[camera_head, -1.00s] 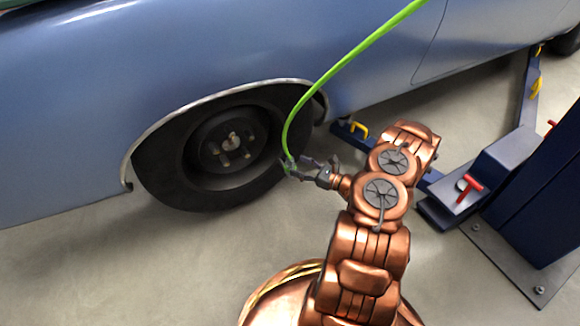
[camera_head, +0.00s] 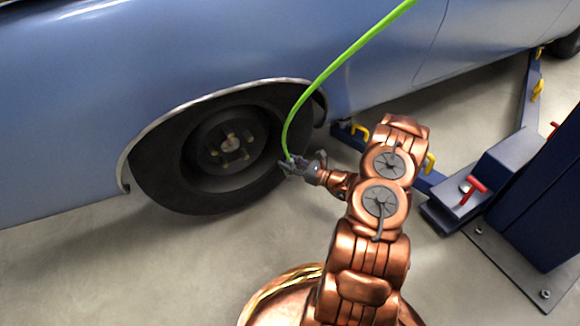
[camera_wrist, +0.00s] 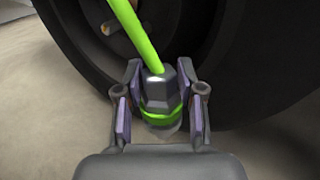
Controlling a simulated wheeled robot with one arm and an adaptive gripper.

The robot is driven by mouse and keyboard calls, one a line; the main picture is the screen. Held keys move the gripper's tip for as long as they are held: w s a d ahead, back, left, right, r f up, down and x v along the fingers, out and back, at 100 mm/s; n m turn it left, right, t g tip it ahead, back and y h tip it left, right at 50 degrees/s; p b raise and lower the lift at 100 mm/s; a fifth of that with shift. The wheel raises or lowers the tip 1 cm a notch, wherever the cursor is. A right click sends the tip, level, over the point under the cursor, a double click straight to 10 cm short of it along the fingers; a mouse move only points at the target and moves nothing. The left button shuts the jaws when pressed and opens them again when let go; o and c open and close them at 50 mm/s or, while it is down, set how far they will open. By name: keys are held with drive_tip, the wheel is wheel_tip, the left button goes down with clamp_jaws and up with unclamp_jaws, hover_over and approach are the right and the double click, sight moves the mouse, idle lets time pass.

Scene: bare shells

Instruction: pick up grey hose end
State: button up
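The grey hose end (camera_wrist: 161,92) is a dark grey faceted fitting with a green ring, at the end of a bright green hose (camera_wrist: 135,35). In the wrist view it sits between the two fingers of my gripper (camera_wrist: 160,85), whose tips lie against its sides. In the head view the green hose (camera_head: 322,80) hangs down from the top to my gripper (camera_head: 289,165), in front of the car wheel. There the fingers mostly hide the hose end.
A blue car (camera_head: 200,50) stands behind, its wheel (camera_head: 190,195) close beyond my gripper. A dark blue lift post (camera_head: 545,210) with a base plate and lift arms stands at the right. The floor at the lower left is clear.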

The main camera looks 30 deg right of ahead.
drive_tip(key=shift+f, duration=0.1)
clamp_jaws()
